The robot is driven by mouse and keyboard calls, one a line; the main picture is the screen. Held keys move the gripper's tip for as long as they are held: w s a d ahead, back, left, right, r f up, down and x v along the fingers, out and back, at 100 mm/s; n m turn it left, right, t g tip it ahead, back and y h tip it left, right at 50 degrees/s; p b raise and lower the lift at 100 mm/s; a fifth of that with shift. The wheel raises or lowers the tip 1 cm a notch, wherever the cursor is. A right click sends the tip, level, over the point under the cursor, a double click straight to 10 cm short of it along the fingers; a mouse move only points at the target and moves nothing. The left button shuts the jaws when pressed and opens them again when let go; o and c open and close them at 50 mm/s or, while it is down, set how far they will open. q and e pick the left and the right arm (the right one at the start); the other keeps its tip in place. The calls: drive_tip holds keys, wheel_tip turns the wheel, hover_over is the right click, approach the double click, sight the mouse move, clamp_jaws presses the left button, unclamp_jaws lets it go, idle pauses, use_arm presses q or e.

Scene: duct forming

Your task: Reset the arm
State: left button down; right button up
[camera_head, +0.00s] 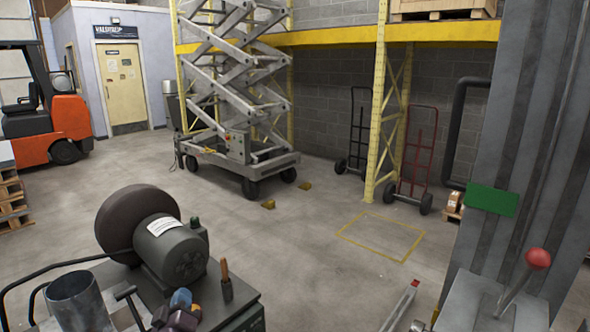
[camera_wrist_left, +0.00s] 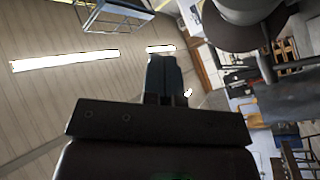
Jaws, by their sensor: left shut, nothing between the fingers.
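My left gripper (camera_wrist_left: 165,60) shows in the left wrist view, its two dark fingers side by side and touching, with nothing between them. Its dark, wide mount fills the lower middle of that view. The fingers stand out against the ceiling, clear of any object. My right gripper is not seen in either view.
A bench with a grinder (camera_head: 172,245), an open metal cylinder (camera_head: 78,302) and small blue and dark pieces (camera_head: 180,300) is at the lower left. A grey machine (camera_head: 520,150) with a red-knobbed lever (camera_head: 537,259) stands right. The middle floor is clear around a yellow outline.

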use_arm(q)
drive_tip(key=s+f+m+g, duration=0.2)
drive_tip(key=s+f, duration=0.4)
drive_tip(key=s, duration=0.4)
drive_tip(key=s+a+f+m+g+h+b, duration=0.1)
drive_tip(key=s+f+m+g, duration=0.2)
drive_tip(key=s+f, duration=0.4)
drive_tip(key=s+f+m+g+b, duration=0.1)
drive_tip(key=s+f+m, duration=0.4)
drive_tip(key=s, duration=0.8)
drive_tip(key=shift+s+a+f+g+h, duration=0.15)
drive_tip(key=shift+f+g+h, duration=0.25)
drive_tip(key=shift+f+g, duration=0.4)
drive_tip(key=shift+r, duration=0.1)
